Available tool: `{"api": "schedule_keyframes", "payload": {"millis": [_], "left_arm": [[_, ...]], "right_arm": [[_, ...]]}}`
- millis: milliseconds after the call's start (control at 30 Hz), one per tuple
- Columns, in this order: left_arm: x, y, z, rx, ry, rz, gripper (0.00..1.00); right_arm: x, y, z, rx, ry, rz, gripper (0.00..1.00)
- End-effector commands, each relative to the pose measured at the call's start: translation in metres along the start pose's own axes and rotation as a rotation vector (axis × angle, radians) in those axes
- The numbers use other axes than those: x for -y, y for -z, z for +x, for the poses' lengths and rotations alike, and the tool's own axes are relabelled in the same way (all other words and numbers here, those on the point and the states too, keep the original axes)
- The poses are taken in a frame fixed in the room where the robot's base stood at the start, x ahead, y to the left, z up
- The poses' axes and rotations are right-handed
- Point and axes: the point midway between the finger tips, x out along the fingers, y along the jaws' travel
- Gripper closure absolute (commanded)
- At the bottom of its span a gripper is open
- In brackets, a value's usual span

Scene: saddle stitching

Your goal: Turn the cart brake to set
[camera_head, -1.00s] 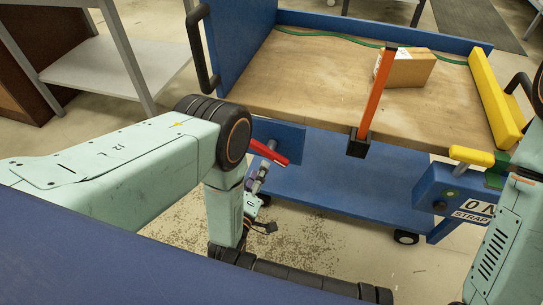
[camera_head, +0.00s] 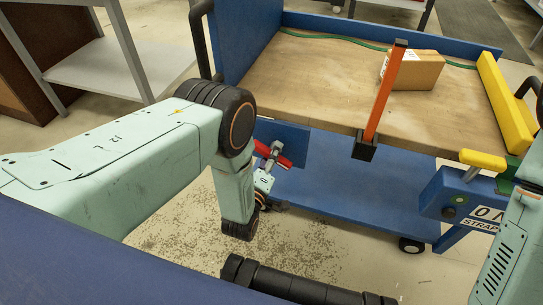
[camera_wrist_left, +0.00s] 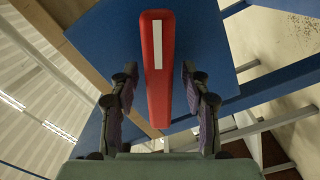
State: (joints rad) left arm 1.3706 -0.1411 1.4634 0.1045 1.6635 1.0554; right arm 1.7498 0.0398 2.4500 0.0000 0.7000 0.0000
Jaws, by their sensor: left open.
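The cart brake is a red lever (camera_head: 285,161) on a blue plate (camera_head: 292,137) at the near left side of the blue cart. My left gripper (camera_head: 271,155) is at the lever and hides its middle in the head view. In the left wrist view the red lever (camera_wrist_left: 157,95) with a white stripe stands between the two open fingers of my left gripper (camera_wrist_left: 158,76). A gap shows on each side, so the fingers are not closed on it. My right arm (camera_head: 508,255) shows at the right edge; its gripper is out of view.
The cart's wooden deck (camera_head: 320,75) carries a cardboard box (camera_head: 415,72), an orange upright post (camera_head: 385,90) and a green strap (camera_head: 330,40). A yellow handle (camera_head: 482,159) and a blue strap unit (camera_head: 455,195) are at the right. A grey table (camera_head: 120,65) stands left.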

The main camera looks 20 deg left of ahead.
Motion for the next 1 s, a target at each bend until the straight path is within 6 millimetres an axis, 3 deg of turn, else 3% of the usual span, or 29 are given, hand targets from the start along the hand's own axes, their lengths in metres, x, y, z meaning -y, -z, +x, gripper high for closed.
{"api": "schedule_keyframes", "payload": {"millis": [100, 633, 1000], "left_arm": [[-0.0008, -0.0007, -0.0004, 0.0, 0.0, 0.0, 0.54], [-0.0007, -0.0009, -0.0007, 0.0, 0.0, 0.0, 0.99], [-0.0008, -0.0009, -0.0008, 0.0, 0.0, 0.03, 1.0]], "right_arm": [[0.0, 0.0, -0.0003, 0.0, 0.0, 0.0, 0.6], [0.0, 0.0001, -0.0003, 0.0, 0.0, 0.0, 0.6], [0.0, 0.0001, -0.0012, 0.0, 0.0, 0.0, 0.6]]}}
